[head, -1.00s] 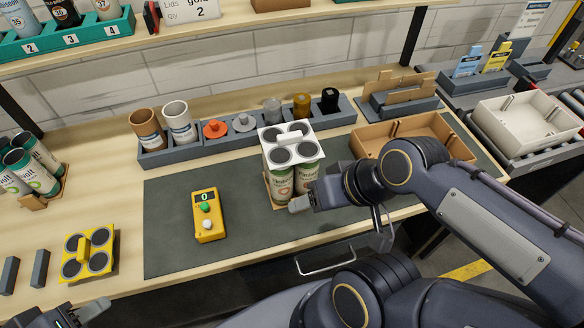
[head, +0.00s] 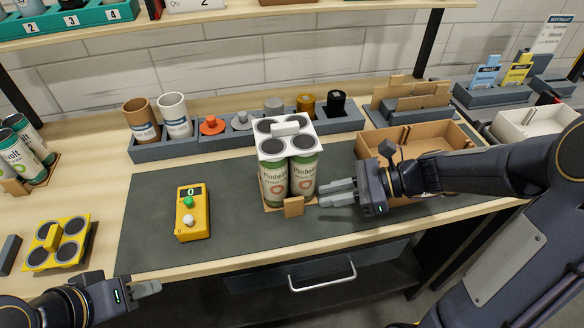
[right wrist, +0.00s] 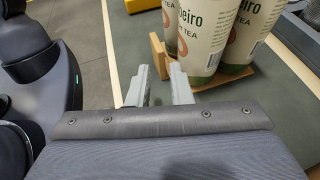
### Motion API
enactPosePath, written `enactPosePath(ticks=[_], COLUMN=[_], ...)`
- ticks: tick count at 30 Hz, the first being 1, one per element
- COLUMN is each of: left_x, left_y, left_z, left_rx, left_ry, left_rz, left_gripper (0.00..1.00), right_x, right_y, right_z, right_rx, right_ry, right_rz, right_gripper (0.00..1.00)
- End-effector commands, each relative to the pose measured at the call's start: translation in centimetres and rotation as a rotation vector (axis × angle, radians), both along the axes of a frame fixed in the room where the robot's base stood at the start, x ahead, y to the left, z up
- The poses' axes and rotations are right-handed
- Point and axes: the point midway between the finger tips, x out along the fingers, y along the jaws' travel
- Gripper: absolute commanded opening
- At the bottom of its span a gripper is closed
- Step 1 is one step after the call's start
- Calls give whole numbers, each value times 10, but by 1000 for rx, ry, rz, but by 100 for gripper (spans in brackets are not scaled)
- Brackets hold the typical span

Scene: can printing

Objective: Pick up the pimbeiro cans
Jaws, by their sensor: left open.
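The Pimbeiro cans (head: 274,184) stand upright as a pack on a wooden base with a small upright tab (head: 293,207). A white holder (head: 284,147) with dark round tops caps them. In the right wrist view, the cans (right wrist: 205,35) and tab (right wrist: 159,55) are just ahead of my fingers. My right gripper (head: 322,193) is to the right of the pack, pointing at it; its fingers are apart and empty, with a small gap to the tab. My left gripper (head: 148,288) is open and empty at the table's front left edge.
A yellow button box (head: 192,222) stands left on the dark mat (head: 150,235). A yellow four-ring holder (head: 45,232) lies further left. A grey rack (head: 160,152) is behind, an open cardboard box (head: 440,130) at right. The mat between box and pack is clear.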

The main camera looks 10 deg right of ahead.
Motion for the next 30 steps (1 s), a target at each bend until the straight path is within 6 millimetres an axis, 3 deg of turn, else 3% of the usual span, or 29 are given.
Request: enactPosePath(ticks=[12,20,24,30], left_x=[0,0,0,0], left_y=[0,0,0,0], left_z=[1,1,1,1], left_rx=[0,0,0,0], left_ry=[0,0,0,0], left_rz=[0,0,0,0], left_gripper=[41,41,41,41], right_x=[9,10,10,10], right_y=[51,53,53,52], right_z=[-16,-17,-17,-17], right_rx=[-1,-2,-2,-2], right_ry=[0,-3,-3,-3], right_rz=[4,2,2,2], right_gripper=[19,19,2,0])
